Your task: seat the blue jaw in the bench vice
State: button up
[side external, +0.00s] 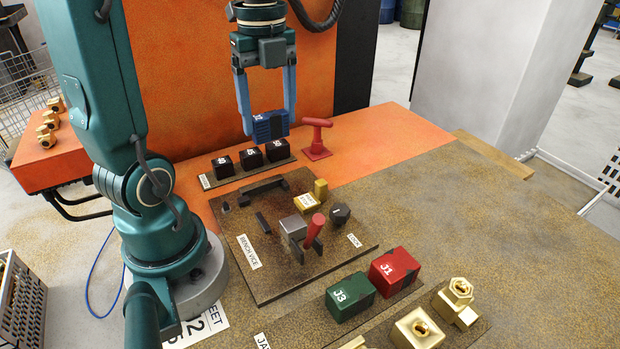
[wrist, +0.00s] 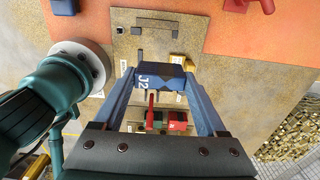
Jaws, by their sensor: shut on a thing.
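The blue jaw (side external: 270,126), marked J2 in the wrist view (wrist: 162,78), is held between the two blue fingers of my gripper (side external: 267,118). It hangs in the air, roughly level, above and behind the bench vice. The bench vice sits on a dark brown board (side external: 263,279) with a "BENCH VICE" label. On the board are a grey block (side external: 293,228), a red handle (side external: 314,229), a dark bar and a brass piece (side external: 310,201). In the wrist view the jaw and fingers hide part of the board (wrist: 122,52).
Black blocks (side external: 250,158) stand on a strip behind the board, with a red T-handle (side external: 317,138) beside them. A green J3 jaw (side external: 350,297) and a red J1 jaw (side external: 394,271) stand on a front rack. Brass fittings (side external: 417,328) lie front right. The right tabletop is clear.

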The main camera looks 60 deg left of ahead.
jog(key=shift+s+a+f, duration=0.15)
jog(key=shift+a+f, duration=0.25)
jog(key=shift+f, duration=1.45)
jog(key=shift+s+a+f, duration=0.15)
jog(key=shift+a+f, duration=0.25)
jog(key=shift+f, duration=1.45)
jog(key=shift+s+a+f, duration=0.15)
jog(key=shift+a+f, duration=0.25)
jog(key=shift+f, duration=1.45)
jog(key=shift+f, duration=1.45)
jog(key=o, duration=1.4)
jog(key=shift+r, duration=0.15)
jog(key=shift+r, duration=3.4)
